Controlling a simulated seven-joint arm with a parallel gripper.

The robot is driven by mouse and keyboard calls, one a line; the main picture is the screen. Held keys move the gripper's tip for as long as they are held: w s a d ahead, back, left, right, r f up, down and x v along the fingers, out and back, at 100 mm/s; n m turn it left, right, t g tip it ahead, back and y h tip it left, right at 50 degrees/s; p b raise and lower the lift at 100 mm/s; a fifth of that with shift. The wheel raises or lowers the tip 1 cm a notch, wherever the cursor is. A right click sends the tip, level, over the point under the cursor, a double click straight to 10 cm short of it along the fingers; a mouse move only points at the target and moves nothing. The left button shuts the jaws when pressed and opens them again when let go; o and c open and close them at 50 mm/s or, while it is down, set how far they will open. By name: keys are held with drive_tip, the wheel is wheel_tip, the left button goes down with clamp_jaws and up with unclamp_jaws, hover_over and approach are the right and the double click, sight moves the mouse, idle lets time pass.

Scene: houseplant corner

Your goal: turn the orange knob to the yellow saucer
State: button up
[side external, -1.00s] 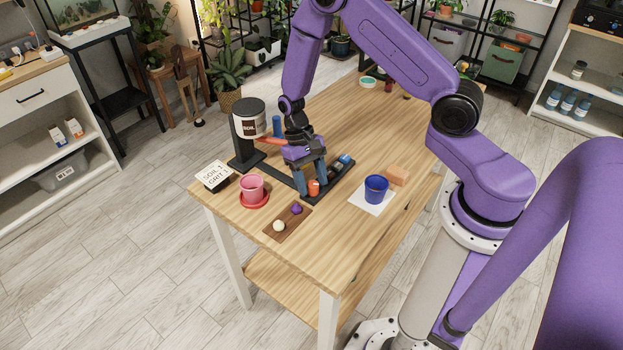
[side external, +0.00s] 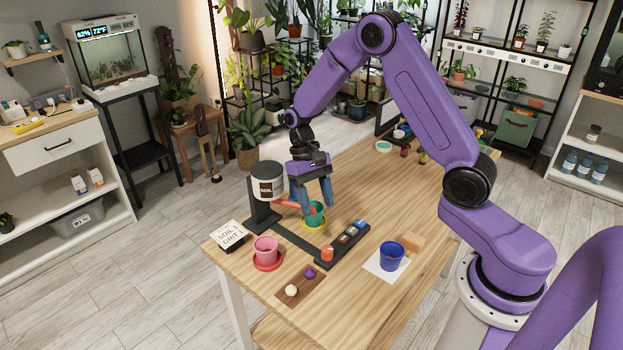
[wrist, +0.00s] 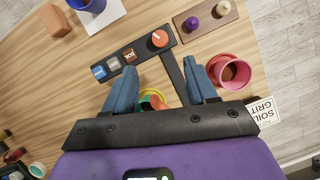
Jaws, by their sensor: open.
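The orange knob (side external: 327,254) stands at the near end of a black panel (side external: 343,246); it also shows in the wrist view (wrist: 158,39). I cannot tell which way its mark points. The yellow saucer (side external: 314,226) lies behind the panel with a teal pot (side external: 318,208) on it, partly hidden by my fingers. My gripper (side external: 314,208) is open and empty, raised behind the knob and apart from it. In the wrist view, the knob lies beyond my fingertips (wrist: 162,65). An orange spout (side external: 291,205) runs from the soil dispenser (side external: 267,181) toward the yellow saucer.
A pink pot (side external: 265,246) on a red saucer (side external: 266,265) stands left of the knob. A blue pot (side external: 391,257) on white paper and a terracotta block (side external: 414,243) stand right.

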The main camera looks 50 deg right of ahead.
sight(327, 248)
drive_tip(key=shift+v, duration=2.7)
drive_tip(key=shift+f, duration=0.3)
drive_tip(key=x, duration=1.7)
drive_tip(key=shift+s+f, duration=0.1)
drive_tip(key=shift+s, duration=0.05)
